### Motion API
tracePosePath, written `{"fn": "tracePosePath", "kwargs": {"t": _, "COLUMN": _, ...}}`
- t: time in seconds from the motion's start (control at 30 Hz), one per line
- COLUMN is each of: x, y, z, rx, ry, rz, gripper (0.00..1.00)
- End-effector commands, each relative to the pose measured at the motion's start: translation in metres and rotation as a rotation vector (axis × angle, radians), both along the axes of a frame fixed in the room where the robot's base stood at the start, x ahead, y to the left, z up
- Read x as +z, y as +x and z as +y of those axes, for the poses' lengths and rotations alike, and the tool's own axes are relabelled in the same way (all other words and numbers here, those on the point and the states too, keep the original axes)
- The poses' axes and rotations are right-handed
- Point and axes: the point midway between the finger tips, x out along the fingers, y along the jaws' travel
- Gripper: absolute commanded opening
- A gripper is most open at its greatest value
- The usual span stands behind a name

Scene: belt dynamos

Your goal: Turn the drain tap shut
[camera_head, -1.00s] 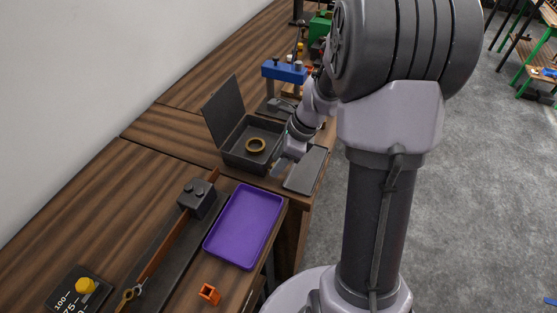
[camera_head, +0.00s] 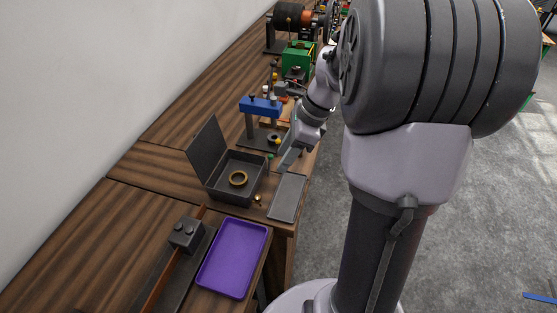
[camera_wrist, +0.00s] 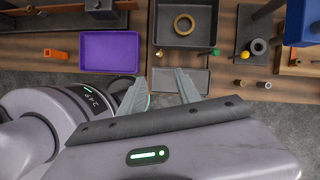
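An open dark grey box (camera_head: 222,190) with a raised lid holds a brass ring (camera_head: 238,178). A small brass fitting (camera_head: 257,198) sits at the box's front right corner. It also shows in the wrist view (camera_wrist: 158,53), near a green knob (camera_wrist: 215,51) and a yellow knob (camera_wrist: 245,54). I cannot tell which of these small fittings is the drain tap. My gripper (camera_head: 288,160) is right of the box, above the bench edge. In the wrist view, my gripper (camera_wrist: 162,82) has its two fingers apart with nothing between them, short of the fittings.
A flat grey tray (camera_head: 287,197) lies right of the box at the bench edge. A purple tray (camera_head: 232,258) and a dark block (camera_head: 186,233) are nearer. A blue-topped press (camera_head: 261,107) and a green machine (camera_head: 298,57) stand beyond. Grey floor is open on the right.

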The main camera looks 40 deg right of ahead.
Motion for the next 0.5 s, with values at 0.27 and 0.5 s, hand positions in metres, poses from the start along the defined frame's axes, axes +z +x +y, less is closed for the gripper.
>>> {"fn": "tracePosePath", "kwargs": {"t": 0.27, "x": -0.001, "y": 0.001, "z": 0.003, "rx": -0.005, "ry": -0.002, "rz": 0.014, "gripper": 0.40}}
{"fn": "tracePosePath", "kwargs": {"t": 0.5, "x": 0.000, "y": 0.034, "z": 0.053, "rx": -0.287, "ry": -0.171, "rz": 0.270, "gripper": 0.40}}
